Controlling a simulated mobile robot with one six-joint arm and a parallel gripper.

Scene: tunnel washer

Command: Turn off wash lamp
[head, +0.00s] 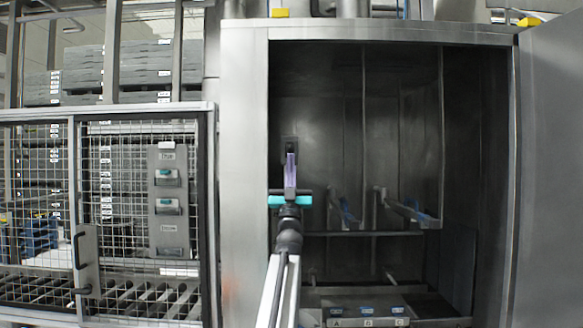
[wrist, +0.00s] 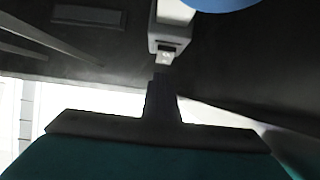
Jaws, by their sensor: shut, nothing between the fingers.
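The wash lamp (head: 291,170) is a slim upright tube glowing pale violet, inside the open stainless cabinet near its left side. A dark mount (head: 290,143) shows at its top. In the wrist view a pale grey housing (wrist: 169,38) has a small dark inset with a light spot at its end, perhaps a switch. A blue rounded shape (wrist: 222,3) is cut off at the top edge. My gripper (head: 290,190), with teal sides, is shut and empty just below the lamp in the head view. In the wrist view its dark fingertips (wrist: 162,78) lie close to the housing's end; contact is unclear.
The cabinet's left frame (head: 244,180) stands close beside my arm. Inside are angled rails (head: 409,210), a crossbar (head: 350,234) and a low panel marked A, B, C (head: 365,315). The open door (head: 552,170) is at right. A mesh cage (head: 110,210) stands left.

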